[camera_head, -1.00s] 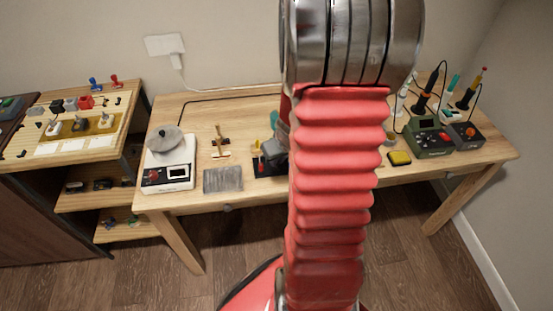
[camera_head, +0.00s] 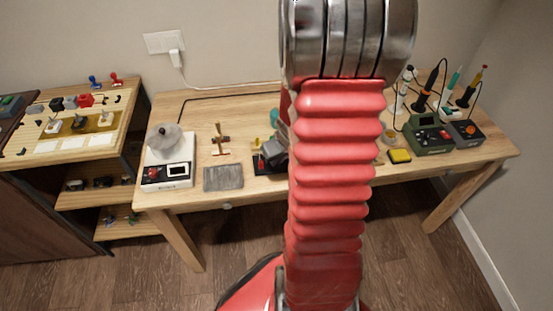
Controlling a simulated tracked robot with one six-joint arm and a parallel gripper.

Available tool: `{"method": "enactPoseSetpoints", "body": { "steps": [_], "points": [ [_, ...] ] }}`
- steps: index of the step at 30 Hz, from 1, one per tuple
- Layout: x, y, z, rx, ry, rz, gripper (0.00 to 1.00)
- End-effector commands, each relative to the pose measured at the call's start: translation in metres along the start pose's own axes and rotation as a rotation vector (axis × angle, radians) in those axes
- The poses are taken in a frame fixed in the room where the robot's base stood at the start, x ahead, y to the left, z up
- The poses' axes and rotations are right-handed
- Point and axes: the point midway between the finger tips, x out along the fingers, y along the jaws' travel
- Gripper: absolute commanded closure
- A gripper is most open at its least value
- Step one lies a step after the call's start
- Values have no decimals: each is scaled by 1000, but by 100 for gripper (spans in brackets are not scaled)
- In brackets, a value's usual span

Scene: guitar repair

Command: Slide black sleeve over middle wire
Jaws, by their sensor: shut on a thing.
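My own red ribbed arm with its metal joint fills the middle of the head view, and my gripper is hidden behind it or out of frame. I cannot make out the black sleeve or the middle wire. A dark grey device (camera_head: 273,153) on the workbench (camera_head: 250,190) shows just left of my arm, partly covered by it. Whether it holds any wires is too small to tell.
A white hot plate (camera_head: 168,175), a grey mat (camera_head: 223,178) and a small wooden stand (camera_head: 219,138) are on the bench's left half. A yellow sponge (camera_head: 400,156) and a green soldering station (camera_head: 428,135) are right. A parts shelf (camera_head: 95,195) stands far left.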

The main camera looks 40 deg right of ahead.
Motion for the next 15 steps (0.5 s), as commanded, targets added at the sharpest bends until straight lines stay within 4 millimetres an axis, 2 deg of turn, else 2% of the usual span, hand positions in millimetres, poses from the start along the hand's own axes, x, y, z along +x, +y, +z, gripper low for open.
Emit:
{"method": "enactPoseSetpoints", "body": {
  "steps": [15],
  "points": [
    [4,0,2,1,0,0,96]
  ]
}}
